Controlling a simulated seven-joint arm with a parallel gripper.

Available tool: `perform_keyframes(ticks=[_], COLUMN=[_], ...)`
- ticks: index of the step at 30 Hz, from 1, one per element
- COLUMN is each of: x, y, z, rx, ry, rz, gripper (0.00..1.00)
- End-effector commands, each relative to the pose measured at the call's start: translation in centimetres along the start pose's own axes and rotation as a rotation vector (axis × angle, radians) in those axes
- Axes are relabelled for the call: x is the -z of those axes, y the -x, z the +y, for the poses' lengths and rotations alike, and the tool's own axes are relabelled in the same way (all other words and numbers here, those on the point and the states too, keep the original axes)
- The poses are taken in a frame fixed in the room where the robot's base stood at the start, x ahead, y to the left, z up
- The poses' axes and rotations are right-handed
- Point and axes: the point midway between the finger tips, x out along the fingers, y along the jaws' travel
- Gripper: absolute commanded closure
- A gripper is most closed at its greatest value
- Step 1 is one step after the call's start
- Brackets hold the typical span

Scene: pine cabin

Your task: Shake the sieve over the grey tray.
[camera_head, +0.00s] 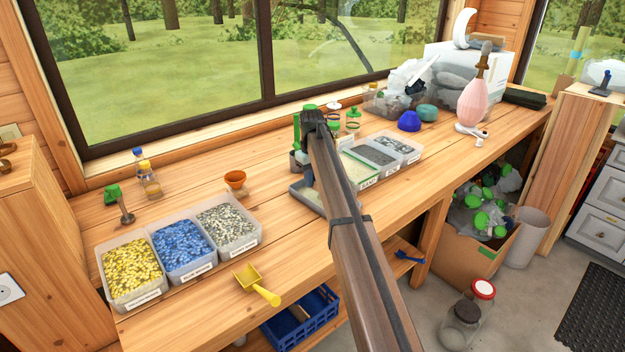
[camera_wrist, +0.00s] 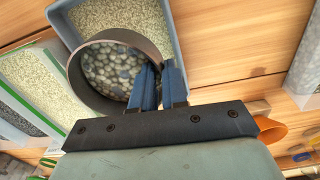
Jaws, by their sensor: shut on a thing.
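The sieve (camera_wrist: 76,82) is a round brown-rimmed pan holding grey and pale pebbles, seen in the wrist view. My gripper (camera_wrist: 158,72) is shut on its rim at the right side, with blue fingers. The grey tray (camera_wrist: 174,36) lies below the sieve, with fine beige grains in it. The sieve overlaps the near part of the tray in that view. In the head view the grey tray (camera_head: 308,200) shows only partly, because my arm covers much of it. I cannot make out the sieve clearly there.
Labelled bins of pale grains and dark grey bits (camera_head: 377,156) stand right of my arm. Bins of yellow (camera_head: 130,268), blue and grey pieces stand at the left. The window is behind the bench.

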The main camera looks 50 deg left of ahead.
Motion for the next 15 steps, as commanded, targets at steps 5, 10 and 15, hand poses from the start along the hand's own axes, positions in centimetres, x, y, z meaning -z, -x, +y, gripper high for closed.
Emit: perform_keyframes(ticks=[5,10,15], x=[1.9,1.0,-0.8], y=[0.0,0.0,0.0], z=[-0.1,-0.1,0.0], rx=[0.000,0.000,0.000], ry=[0.001,-0.001,-0.001], rz=[0.000,0.000,0.000], gripper=[1.00,1.00,1.00])
